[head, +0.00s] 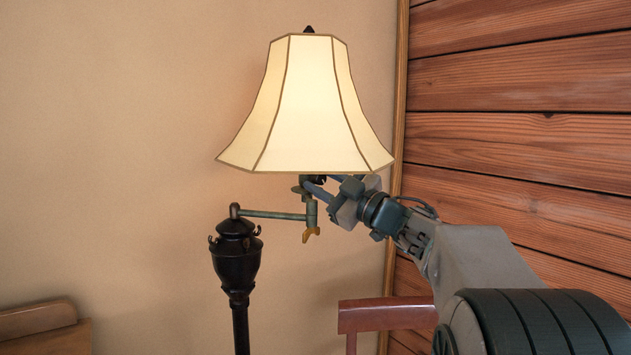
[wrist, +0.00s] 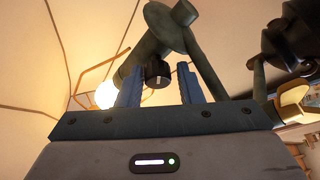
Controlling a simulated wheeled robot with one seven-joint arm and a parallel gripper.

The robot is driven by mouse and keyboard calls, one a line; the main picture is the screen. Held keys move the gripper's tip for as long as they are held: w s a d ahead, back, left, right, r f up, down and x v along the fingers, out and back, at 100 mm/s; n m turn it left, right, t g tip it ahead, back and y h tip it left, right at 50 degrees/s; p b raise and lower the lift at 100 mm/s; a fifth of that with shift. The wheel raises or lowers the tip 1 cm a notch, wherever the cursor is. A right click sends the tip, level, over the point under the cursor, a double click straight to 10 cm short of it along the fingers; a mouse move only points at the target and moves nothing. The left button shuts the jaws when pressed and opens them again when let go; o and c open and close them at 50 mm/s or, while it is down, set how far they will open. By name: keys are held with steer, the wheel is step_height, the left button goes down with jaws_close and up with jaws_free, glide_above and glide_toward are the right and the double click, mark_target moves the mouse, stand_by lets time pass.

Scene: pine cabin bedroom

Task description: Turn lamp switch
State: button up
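The floor lamp has a cream paneled shade (head: 305,105), lit from inside, on a dark post (head: 238,262) with a greenish swing arm (head: 272,214). My gripper (head: 317,186) is under the shade, at the socket. In the wrist view, my gripper (wrist: 160,84) has its two blue fingers apart, with a small black switch knob (wrist: 157,72) between their tips. The knob appears close to the left finger, with a gap on the right; contact cannot be told. A glowing bulb (wrist: 107,95) shows at left. In the head view the shade and gripper mostly hide the knob.
A brass wing piece (head: 311,233) hangs below the swing arm; it also shows in the wrist view (wrist: 291,97). The shade's lower rim is just above my gripper. A reddish wooden chair (head: 385,314) stands below my arm. A plank wall (head: 520,130) is at right.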

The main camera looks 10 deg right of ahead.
steer(key=shift+w+d, duration=0.3)
steer(key=shift+f, duration=0.1)
steer(key=c, duration=0.7)
steer(key=shift+r+n+g, duration=0.25)
steer(key=shift+n+g, duration=0.15)
steer(key=shift+n, duration=0.6)
steer(key=shift+a, duration=0.1)
steer(key=o, duration=0.7)
steer(key=shift+s+a, duration=0.3)
steer(key=v, duration=1.3)
steer(key=shift+d, duration=0.4)
